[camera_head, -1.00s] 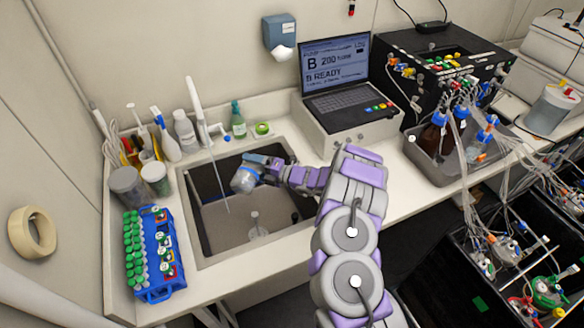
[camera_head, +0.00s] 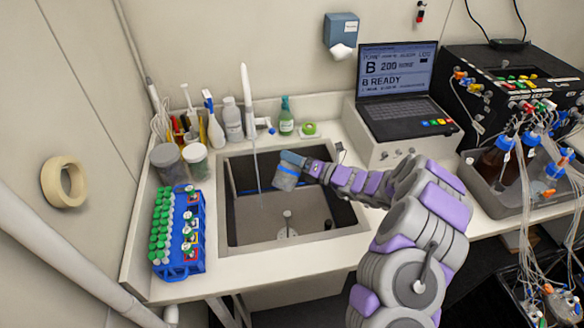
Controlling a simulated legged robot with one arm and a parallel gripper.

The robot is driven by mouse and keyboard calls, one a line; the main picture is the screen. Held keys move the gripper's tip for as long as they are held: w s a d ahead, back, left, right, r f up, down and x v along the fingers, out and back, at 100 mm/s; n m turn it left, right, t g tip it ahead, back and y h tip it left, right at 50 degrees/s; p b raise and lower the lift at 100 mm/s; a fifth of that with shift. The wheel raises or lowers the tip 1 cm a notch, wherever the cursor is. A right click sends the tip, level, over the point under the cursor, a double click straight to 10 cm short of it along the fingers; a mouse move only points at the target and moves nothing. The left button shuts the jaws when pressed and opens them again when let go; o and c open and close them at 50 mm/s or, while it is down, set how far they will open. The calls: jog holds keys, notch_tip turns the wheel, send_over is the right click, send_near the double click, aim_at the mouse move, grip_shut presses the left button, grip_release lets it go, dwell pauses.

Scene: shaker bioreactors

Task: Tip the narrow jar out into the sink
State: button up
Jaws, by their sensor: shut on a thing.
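A jar (camera_head: 285,180) with a clear, greyish body and a blue band is held over the sink (camera_head: 262,222). It is tilted, with its upper part at the gripper. My gripper (camera_head: 300,166) is shut on it, coming in from the right. The sink is a dark basin with a light grey floor and a drain fitting (camera_head: 288,222). The jar hangs above the back right part of the basin, clear of the floor. I cannot tell whether anything is inside the jar or running out. A thin tap spout (camera_head: 249,110) stands at the back edge of the sink.
A blue rack (camera_head: 192,262) of green-capped tubes stands left of the sink. A laptop (camera_head: 397,85) on a white box stands right.

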aim_at(285, 163)
jog(key=shift+s+a+n+b, duration=0.1)
jog(key=shift+s+n+b, duration=0.25)
jog(key=shift+n+b, duration=0.65)
jog(key=n+b, duration=0.1)
jog(key=a+n+b, duration=0.1)
jog(key=b, duration=0.1)
jog(key=s+a+n+b, duration=0.1)
jog(key=n, duration=0.1)
jog(key=shift+s+a+r, duration=0.1)
jog(key=shift+a+r, duration=0.05)
jog(key=shift+r, duration=0.15)
jog(key=shift+s+r+n+b, duration=0.1)
jog(key=shift+s+n+b, duration=0.15)
jog(key=shift+n+b, duration=0.6)
jog(key=shift+s+d+r+n+b, duration=0.2)
jog(key=shift+d+r+n+b, duration=0.2)
jog(key=shift+b, duration=0.35)
jog(key=shift+s+n, duration=0.1)
jog(key=shift+n, duration=0.15)
jog(key=shift+a, duration=0.55)
jog(key=shift+d, duration=0.1)
jog(key=shift+d, duration=0.3)
